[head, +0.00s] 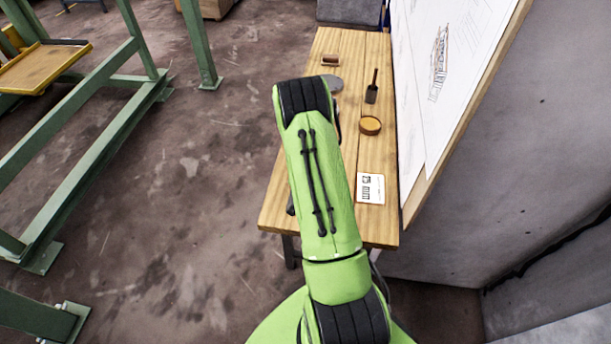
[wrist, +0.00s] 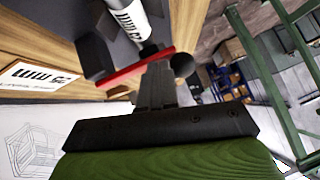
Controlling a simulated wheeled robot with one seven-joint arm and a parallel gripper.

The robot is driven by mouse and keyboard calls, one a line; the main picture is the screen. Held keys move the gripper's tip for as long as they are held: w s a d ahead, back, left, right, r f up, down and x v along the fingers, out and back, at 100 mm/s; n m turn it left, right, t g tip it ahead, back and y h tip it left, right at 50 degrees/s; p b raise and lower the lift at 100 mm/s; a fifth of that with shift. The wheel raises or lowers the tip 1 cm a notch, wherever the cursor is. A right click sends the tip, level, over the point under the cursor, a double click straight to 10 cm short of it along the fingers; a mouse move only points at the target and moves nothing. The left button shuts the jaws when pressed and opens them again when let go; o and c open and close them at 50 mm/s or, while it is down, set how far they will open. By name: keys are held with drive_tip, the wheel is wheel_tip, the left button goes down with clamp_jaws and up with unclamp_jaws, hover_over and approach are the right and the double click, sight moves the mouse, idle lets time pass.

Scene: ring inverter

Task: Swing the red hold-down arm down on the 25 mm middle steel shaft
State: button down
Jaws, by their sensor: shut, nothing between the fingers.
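In the wrist view the red hold-down arm (wrist: 130,70) is a thin bar running from a dark block (wrist: 94,56) at left up to the right. It crosses close to the tips of my gripper (wrist: 156,70), whose fingers are together and empty. I cannot tell if they touch it. A light steel shaft (wrist: 131,18) with a dark "mm" label lies beyond the red arm, at the top. A gap between arm and shaft cannot be judged. In the head view my own green arm hides the gripper, the shaft and the red arm.
A "25 mm" card (wrist: 40,76) lies on the wooden bench (head: 380,225). A board with drawings (head: 445,70) stands along the right side.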

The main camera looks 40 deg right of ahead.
idle(0.3)
drive_tip(key=p+v, duration=1.4)
drive_tip(key=v, duration=0.1)
drive_tip(key=shift+s+a+r+p, duration=0.15)
drive_tip(key=shift+s+r+p, duration=0.15)
drive_tip(key=shift+p, duration=0.1)
drive_tip(key=shift+w, duration=0.1)
